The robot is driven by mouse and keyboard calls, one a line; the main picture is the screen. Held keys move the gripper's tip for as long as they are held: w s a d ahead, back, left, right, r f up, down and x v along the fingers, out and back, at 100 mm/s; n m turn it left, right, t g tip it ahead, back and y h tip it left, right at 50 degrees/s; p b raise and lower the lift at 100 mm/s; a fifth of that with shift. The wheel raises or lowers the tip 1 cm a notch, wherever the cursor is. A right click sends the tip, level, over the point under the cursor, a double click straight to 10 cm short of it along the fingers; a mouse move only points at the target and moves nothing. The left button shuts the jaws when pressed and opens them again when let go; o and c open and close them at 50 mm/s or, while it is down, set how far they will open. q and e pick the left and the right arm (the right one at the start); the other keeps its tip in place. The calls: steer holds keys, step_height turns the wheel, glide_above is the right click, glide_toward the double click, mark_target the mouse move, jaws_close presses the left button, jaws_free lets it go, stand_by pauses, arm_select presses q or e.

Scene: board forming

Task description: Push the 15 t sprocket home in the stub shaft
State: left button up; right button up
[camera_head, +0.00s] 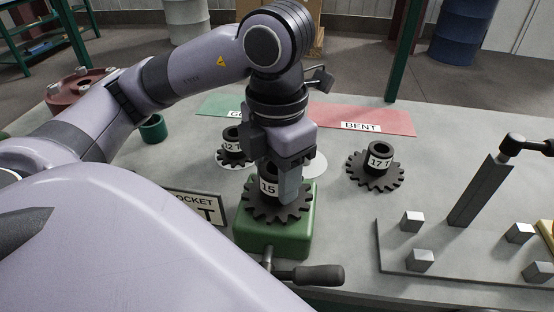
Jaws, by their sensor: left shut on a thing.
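The 15 t sprocket (262,208) is a dark toothed wheel with a hub labelled 15. It sits low over the green block (272,240), roughly level. My left gripper (285,185) comes down from above and is shut on its hub. The stub shaft is hidden by the sprocket and my gripper, so I cannot tell how far the sprocket is seated. My right gripper does not show.
A 12 t sprocket (232,155) stands behind to the left, and a 17 t sprocket (375,170) to the right. A black-handled lever (318,275) juts from the block's front. A plate with metal blocks (420,260) lies at the right.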

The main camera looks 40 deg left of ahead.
arm_select(q)
steer(key=shift+f+b, duration=0.5)
steer(key=shift+f, duration=0.1)
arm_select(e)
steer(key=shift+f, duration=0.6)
arm_select(q)
steer(key=o, duration=1.4)
steer(key=shift+r, duration=0.1)
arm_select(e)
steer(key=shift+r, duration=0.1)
arm_select(q)
steer(key=shift+r, duration=0.1)
step_height(320, 180, up, 5)
steer(key=shift+f+p, duration=0.1)
steer(key=shift+p, duration=0.75)
steer(key=shift+r, duration=1.05)
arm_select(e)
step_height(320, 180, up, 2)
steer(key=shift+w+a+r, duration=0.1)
